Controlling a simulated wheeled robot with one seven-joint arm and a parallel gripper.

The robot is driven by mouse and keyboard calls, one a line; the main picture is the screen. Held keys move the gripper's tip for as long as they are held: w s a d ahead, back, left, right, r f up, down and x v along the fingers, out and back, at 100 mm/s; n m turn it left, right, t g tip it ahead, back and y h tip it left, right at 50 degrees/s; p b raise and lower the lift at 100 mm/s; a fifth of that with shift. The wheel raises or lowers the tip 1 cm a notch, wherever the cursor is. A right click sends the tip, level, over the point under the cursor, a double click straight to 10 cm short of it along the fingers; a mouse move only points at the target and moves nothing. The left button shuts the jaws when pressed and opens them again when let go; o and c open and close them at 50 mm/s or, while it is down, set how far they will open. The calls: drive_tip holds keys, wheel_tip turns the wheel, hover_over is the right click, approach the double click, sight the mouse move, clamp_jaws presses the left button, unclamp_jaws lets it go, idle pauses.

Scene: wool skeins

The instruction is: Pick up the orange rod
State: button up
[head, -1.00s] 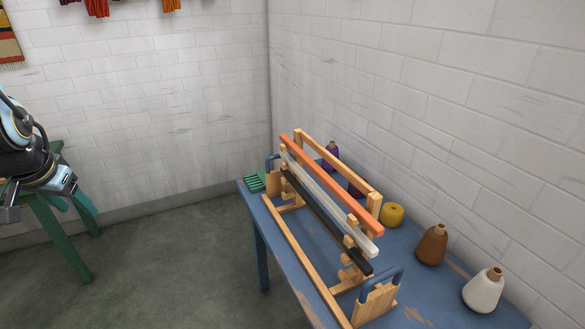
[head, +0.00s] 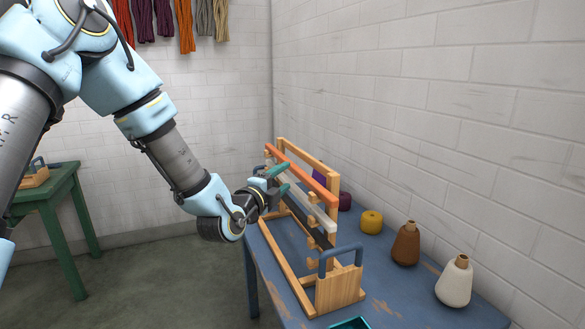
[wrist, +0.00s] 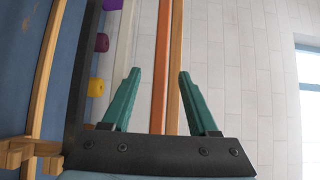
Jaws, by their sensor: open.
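The orange rod (head: 312,182) lies lengthwise along the top of a wooden rack (head: 338,288) on the blue table. It also shows in the wrist view (wrist: 161,50). My gripper (head: 284,178) is open and empty beside the rack's upper part, near the rod's far half. In the wrist view, the orange rod runs between my two green fingertips (wrist: 159,74), with gaps on both sides. A wooden rail (wrist: 176,50) of the rack also lies between them, nearer the right finger. I cannot tell how far the fingertips are from the rod.
A white rod (head: 312,210) and a black rod (head: 318,237) lie lower on the rack, close to the orange one. Yellow (head: 371,222), brown (head: 407,245) and white (head: 454,282) yarn cones or spools stand behind, toward the wall. A green table (head: 55,195) stands at left.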

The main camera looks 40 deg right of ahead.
sight(291, 170)
drive_tip(key=shift+w+p+x, duration=0.15)
drive_tip(key=shift+p+x, duration=0.45)
drive_tip(key=shift+x, duration=1.1)
drive_tip(key=shift+w+p+x, duration=0.15)
drive_tip(key=shift+p+x, duration=0.45)
drive_tip(key=shift+x, duration=1.15)
drive_tip(key=shift+a, duration=0.15)
drive_tip(key=shift+c, duration=0.2)
clamp_jaws()
